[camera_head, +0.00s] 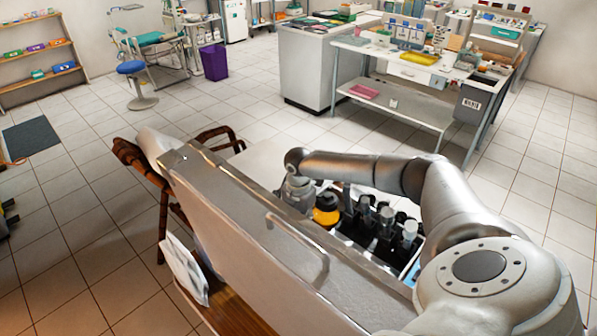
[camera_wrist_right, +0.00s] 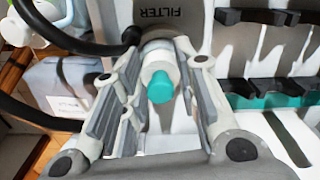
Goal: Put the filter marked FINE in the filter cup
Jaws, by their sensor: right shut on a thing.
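My right gripper (camera_wrist_right: 160,72) is shut on a white cylinder with a teal end (camera_wrist_right: 160,85), which sits between its two fingers. No FINE mark can be read on the cylinder. Just beyond it is a dark grey part lettered FILTER (camera_wrist_right: 168,14); I cannot tell whether the cylinder touches it or is inside it. In the head view my right arm reaches over the open case (camera_head: 300,262), and its fingertips are hidden. I cannot make out the filter cup's opening. My left gripper is not in view.
The case's raised grey panel stands close in front. A yellow-topped bottle (camera_head: 327,208) and several dark holders (camera_head: 385,228) sit near my right wrist. In the wrist view a black hose (camera_wrist_right: 70,40) curves at left and dark clips (camera_wrist_right: 265,88) line the right. A worktable (camera_head: 420,75) stands farther back.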

